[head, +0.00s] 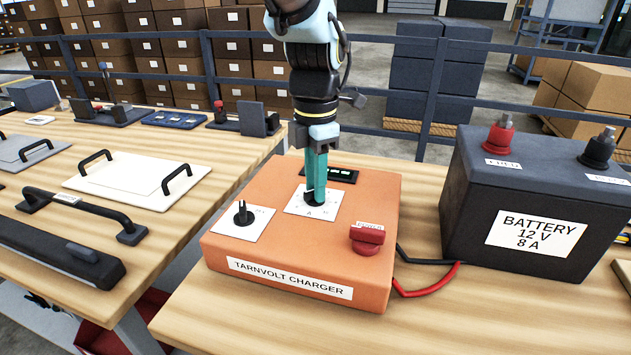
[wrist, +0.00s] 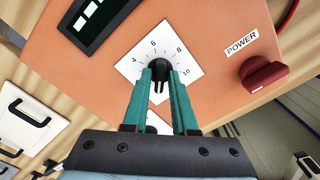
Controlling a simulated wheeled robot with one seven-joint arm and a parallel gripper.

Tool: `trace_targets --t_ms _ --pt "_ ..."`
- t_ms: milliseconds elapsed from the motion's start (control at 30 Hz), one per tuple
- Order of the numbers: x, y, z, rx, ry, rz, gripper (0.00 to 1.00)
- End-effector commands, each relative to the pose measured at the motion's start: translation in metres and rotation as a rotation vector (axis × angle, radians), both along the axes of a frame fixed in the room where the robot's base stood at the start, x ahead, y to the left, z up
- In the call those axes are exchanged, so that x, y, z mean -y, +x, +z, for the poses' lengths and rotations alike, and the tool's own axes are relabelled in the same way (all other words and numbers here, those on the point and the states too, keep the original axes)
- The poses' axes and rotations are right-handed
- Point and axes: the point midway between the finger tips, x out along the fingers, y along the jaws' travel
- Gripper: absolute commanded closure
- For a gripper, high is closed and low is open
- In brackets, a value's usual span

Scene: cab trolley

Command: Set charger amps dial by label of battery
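The orange charger (head: 270,252), labelled TARNVOLT CHARGER, sits on the wooden bench. On its top a white plate (head: 298,203) carries a black dial knob. In the wrist view the knob (wrist: 159,67) has marks 4, 6, 8 and 10 around its far side; the near marks and the pointer's setting are hidden or unclear. My gripper (head: 316,198) points down at this knob, its teal fingertips (wrist: 160,72) on either side of it. I cannot tell whether they press on it. The battery (head: 465,210) at the right has a label (head: 536,233) reading BATTERY 12 V 8 A.
A second black knob (head: 243,213) stands on the charger's left. A red POWER switch (head: 367,238) is at its right, and a dark display (head: 340,174) lies behind the dial. Black and red cables (head: 430,284) run beside the battery. Another bench (head: 60,205) holds panels with handles.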

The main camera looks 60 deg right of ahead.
Motion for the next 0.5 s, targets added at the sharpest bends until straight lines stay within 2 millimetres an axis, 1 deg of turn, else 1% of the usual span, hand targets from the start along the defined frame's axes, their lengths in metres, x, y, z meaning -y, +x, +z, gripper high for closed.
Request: trace_targets --t_ms 33,200,500 --pt "0.0001 0.0000 0.0002 0.000 0.000 0.000 0.81" --pt "0.0001 0.0000 0.0003 0.000 0.000 0.000 1.00" --pt "0.0001 0.0000 0.0004 0.000 0.000 0.000 1.00"
